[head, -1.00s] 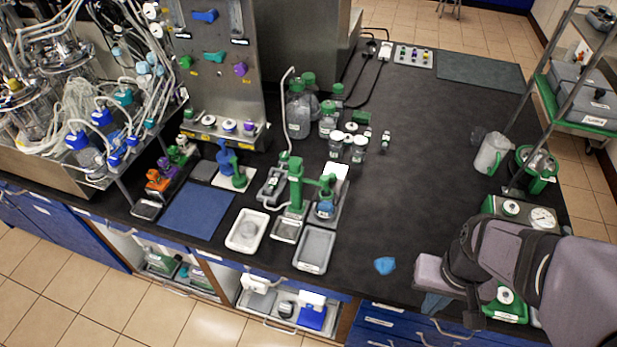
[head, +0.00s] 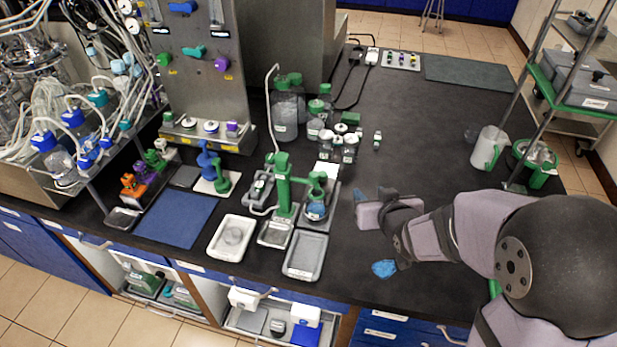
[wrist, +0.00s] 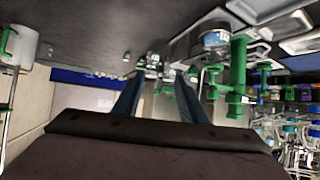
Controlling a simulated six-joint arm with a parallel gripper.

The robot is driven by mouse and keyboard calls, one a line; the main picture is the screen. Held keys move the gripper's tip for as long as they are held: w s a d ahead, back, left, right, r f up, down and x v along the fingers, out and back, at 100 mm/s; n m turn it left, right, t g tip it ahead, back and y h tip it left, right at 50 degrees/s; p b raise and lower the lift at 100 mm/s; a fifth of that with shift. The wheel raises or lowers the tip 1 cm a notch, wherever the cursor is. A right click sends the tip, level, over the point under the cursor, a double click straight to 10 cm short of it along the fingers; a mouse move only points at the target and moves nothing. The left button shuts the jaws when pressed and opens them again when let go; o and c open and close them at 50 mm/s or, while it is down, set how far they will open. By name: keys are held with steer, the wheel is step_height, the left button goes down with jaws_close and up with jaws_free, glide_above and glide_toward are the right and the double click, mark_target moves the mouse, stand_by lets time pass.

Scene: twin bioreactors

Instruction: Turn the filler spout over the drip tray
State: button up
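The filler stand (head: 283,187) is a green upright post on the bench. A green arm (head: 301,181) reaches right from its top, with a green round end (head: 316,180) over a jar with blue contents (head: 316,210). Which part is the spout is hard to tell. A small tray (head: 274,237) lies in front of the post, and a larger grey tray (head: 305,256) is in front of the jar. My gripper (head: 372,192) is open and empty, right of the filler and apart from it. In the wrist view, its blue fingers (wrist: 158,88) are spread, with the green post (wrist: 238,72) to the right.
A white tray (head: 229,239) and a blue mat (head: 176,218) lie left of the filler. Lidded bottles (head: 287,118) and small jars (head: 349,146) stand behind it. A blue cloth (head: 384,269) lies near the front edge.

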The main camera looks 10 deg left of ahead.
mark_target(316, 178)
steer(key=a+n+t+y+b, duration=0.1)
steer(key=a+y+b, duration=0.1)
steer(key=a, duration=0.2)
steer(key=a+n+t+y+b, duration=0.1)
steer(key=a+y+b, duration=0.1)
steer(key=a, duration=0.2)
steer(key=a+n+t+y+b, duration=0.1)
steer(key=a+y+b, duration=0.1)
steer(key=a, duration=0.2)
steer(key=shift+w+a+f+t, duration=0.1)
steer(key=shift+w+a+t, duration=0.2)
steer(key=shift+w+t, duration=0.1)
steer(key=shift+p+x, duration=1.15)
steer(key=shift+x, duration=2.5)
steer(key=shift+s, duration=0.1)
jaws_close()
